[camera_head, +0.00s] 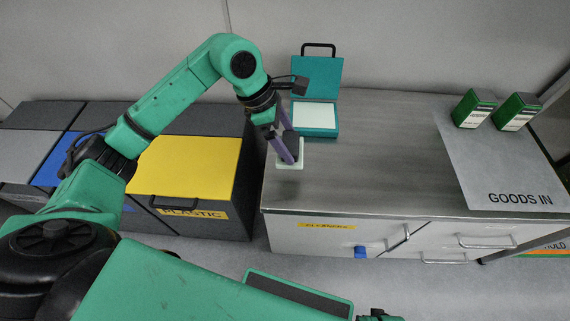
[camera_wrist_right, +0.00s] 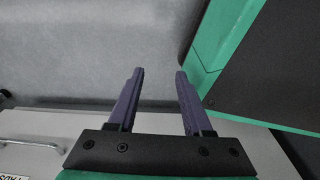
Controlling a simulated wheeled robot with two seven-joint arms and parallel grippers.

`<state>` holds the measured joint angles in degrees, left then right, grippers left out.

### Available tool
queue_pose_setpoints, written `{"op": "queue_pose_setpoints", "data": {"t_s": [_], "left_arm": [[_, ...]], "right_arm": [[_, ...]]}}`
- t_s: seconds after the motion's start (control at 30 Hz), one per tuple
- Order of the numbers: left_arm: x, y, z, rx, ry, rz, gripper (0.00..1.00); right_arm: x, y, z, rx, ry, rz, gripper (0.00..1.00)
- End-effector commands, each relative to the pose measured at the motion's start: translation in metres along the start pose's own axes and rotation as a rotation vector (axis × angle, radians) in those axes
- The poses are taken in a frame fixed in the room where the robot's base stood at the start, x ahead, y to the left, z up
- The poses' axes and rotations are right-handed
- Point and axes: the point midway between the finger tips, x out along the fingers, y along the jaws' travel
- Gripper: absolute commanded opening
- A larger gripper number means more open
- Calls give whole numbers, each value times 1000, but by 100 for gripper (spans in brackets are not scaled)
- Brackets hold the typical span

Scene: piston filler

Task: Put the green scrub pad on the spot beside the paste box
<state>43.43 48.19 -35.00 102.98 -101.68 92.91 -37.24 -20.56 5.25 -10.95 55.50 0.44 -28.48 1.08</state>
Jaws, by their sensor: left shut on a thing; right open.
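My left gripper (camera_head: 286,148) points down over the near left part of the steel worktop and is shut on a small dark-looking piece, which I take to be the green scrub pad (camera_head: 291,142); the fingers hide much of it. A pale square spot (camera_head: 290,165) lies right under the fingertips. I cannot tell whether the pad touches it. Just behind stands a teal box (camera_head: 318,130) with its lid raised and a white inside, apparently the paste box. My right gripper (camera_wrist_right: 159,72) is open and empty in the right wrist view.
The middle of the steel worktop (camera_head: 385,150) is clear. A grey GOODS IN mat (camera_head: 490,165) on the right carries two green boxes (camera_head: 474,108) (camera_head: 517,112). Left of the worktop are bins, one with a yellow lid (camera_head: 190,165). Drawers with handles face the front.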

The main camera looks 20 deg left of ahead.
Motion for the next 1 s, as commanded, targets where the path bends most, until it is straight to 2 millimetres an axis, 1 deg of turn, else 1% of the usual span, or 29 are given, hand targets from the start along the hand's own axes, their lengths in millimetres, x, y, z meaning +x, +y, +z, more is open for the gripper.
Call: {"op": "queue_pose_setpoints", "data": {"t_s": [0.03,0.1,0.27,0.43,0.5,0.87,0.9,1.0], "left_arm": [[17,-1,-8,-2,2,-5,45],[33,-1,-14,-1,1,-4,45],[54,0,-23,1,0,-1,45],[84,-1,-35,1,1,-3,45],[88,0,-37,2,0,-1,45],[91,0,-38,3,0,0,45],[90,0,-38,3,0,0,100],[90,0,-38,3,0,0,100]], "right_arm": [[1,0,-3,2,1,0,50],[0,0,-7,3,2,0,50],[-2,0,-12,6,2,0,50],[-3,0,-18,8,3,-1,50],[-4,0,-19,9,4,-1,50],[-3,0,-20,11,-3,-1,50],[-5,0,-24,11,1,-1,50],[-6,0,-26,11,8,-1,50]]}}
